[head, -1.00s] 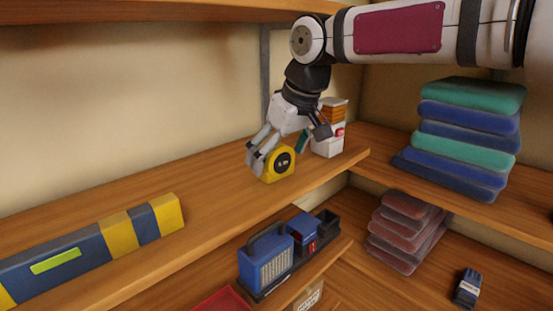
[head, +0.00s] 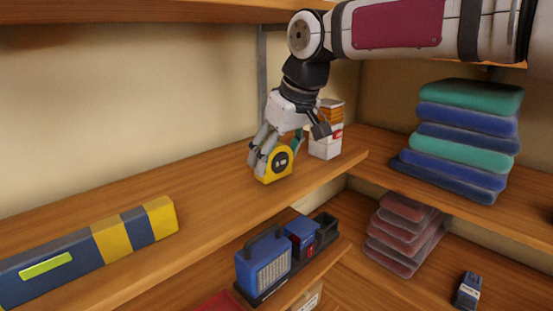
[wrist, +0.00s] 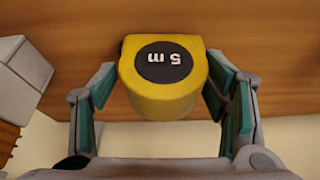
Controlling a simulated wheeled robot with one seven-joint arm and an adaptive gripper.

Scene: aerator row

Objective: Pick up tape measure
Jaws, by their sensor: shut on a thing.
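The yellow tape measure (head: 273,165) has a black round label. It is on the upper wooden shelf, near its front edge, in the head view. In the wrist view the tape measure (wrist: 165,80) sits between the teal pads of my gripper (wrist: 165,92), its "5 m" label upside down. My gripper (head: 277,157) reaches down from above and is shut on the tape measure. I cannot tell whether the tape measure is clear of the shelf.
A white box with an orange stack (head: 325,145) stands just right of my gripper. A blue and yellow long case (head: 90,250) lies at the left of the shelf. Folded towels (head: 465,140) are stacked at right. A blue radio-like box (head: 264,262) sits on the lower shelf.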

